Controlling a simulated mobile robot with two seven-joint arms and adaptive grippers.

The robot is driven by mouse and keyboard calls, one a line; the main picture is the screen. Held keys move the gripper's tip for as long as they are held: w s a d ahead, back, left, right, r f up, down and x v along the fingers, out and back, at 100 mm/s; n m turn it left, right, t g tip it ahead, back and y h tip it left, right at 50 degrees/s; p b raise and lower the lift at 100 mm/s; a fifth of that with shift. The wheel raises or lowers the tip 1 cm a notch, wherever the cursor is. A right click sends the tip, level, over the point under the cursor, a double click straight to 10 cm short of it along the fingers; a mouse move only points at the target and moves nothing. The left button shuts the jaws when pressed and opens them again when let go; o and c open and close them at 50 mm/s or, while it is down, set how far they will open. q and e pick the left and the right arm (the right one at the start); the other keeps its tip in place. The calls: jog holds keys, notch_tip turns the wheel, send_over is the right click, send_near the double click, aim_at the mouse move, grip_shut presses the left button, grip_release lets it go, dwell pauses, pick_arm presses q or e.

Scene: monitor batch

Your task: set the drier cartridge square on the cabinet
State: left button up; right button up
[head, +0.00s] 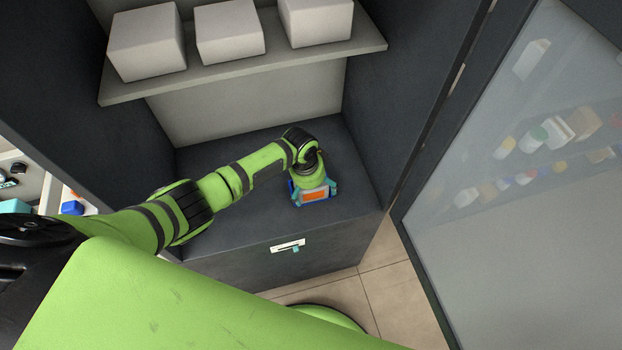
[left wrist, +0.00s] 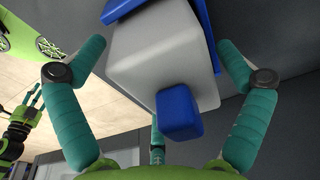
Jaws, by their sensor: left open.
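The drier cartridge (head: 315,196) shows an orange face and some blue at its side, low over or on the dark cabinet top (head: 240,225); I cannot tell if it touches. In the left wrist view the cartridge (left wrist: 155,62) is a pale grey block with a blue knob and blue parts at its far end. My left gripper (head: 314,187) is open, its teal fingers on both sides of the cartridge with visible gaps. In the left wrist view, part of what looks like my right gripper (left wrist: 30,108) shows at the left edge; its opening is unclear.
A shelf (head: 290,58) with three white boxes (head: 230,30) hangs above the cabinet top. Dark side walls flank the recess. A glass-fronted cabinet (head: 530,180) with bottles stands at right. The top is bare left of the cartridge.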

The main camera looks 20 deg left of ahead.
pick_arm(q)
jog(key=r, duration=0.4)
jog(key=a+r, duration=0.1)
jog(key=r, duration=0.2)
jog(key=s+r, duration=0.1)
jog(key=r, duration=0.3)
jog(key=shift+a+r, duration=0.2)
jog(key=shift+r, duration=0.1)
jog(key=s+d+f+n+t+h, duration=0.1)
jog(key=s+d, duration=0.1)
jog(key=s, duration=0.3)
jog(key=s+d+f+n, duration=0.1)
jog(key=s+d+n, duration=0.15)
jog(key=s, duration=0.35)
jog(key=s+a+r+n+t+y, duration=0.1)
jog(key=s+a+r+n+y, duration=0.15)
jog(key=s+a+n, duration=0.65)
jog(key=s+f+m, duration=0.3)
jog(key=f+m, duration=0.1)
jog(key=f, duration=1.7)
jog(key=s+a+f+g, duration=0.2)
jog(key=s+f, duration=1.3)
jog(key=s, duration=0.1)
jog(key=shift+s, duration=0.35)
jog(key=shift+f, duration=0.1)
jog(key=shift+c, duration=0.4)
